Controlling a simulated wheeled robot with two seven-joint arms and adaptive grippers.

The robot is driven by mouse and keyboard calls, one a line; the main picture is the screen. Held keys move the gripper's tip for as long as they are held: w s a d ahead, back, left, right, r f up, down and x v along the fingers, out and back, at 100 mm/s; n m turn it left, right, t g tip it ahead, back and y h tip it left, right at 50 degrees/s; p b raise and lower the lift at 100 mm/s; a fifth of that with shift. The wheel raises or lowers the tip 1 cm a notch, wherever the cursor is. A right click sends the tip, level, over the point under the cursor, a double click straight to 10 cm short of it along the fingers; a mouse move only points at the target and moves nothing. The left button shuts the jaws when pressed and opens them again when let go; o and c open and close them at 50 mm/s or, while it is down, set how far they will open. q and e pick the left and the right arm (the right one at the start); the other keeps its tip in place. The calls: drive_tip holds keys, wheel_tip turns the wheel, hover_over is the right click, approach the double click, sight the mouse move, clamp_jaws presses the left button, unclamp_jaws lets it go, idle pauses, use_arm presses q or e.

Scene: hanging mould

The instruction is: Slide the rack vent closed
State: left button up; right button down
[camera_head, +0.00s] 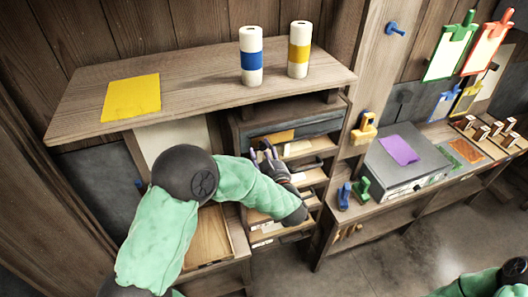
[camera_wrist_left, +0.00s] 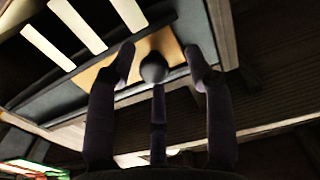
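The rack (camera_head: 325,150) stands under the wooden shelf, and its vent is near the top, partly hidden by my arm. In the left wrist view the vent shows as a tan panel (camera_wrist_left: 95,72) in a dark frame, with pale slots beside it. A dark round knob (camera_wrist_left: 153,68) shows in front of the tan panel. My left gripper (camera_head: 265,155) is at the upper front of the rack. Its fingers (camera_wrist_left: 160,64) are spread, one on each side of the knob, with gaps showing. I cannot tell if they touch it. My right gripper is out of view.
Two rolls, blue-banded (camera_head: 251,57) and yellow-banded (camera_head: 300,52), stand on the shelf (camera_head: 200,85) above, beside a yellow sheet (camera_head: 132,96). A grey box (camera_head: 400,160) with a purple cloth is at the right. Orange (camera_head: 364,128) and blue (camera_head: 344,195) clamps are near the rack.

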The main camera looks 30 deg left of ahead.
use_arm(q)
drive_tip(key=shift+d, duration=0.15)
drive_tip(key=shift+d, duration=0.2)
drive_tip(key=v, duration=1.1)
drive_tip(key=shift+s, duration=0.35)
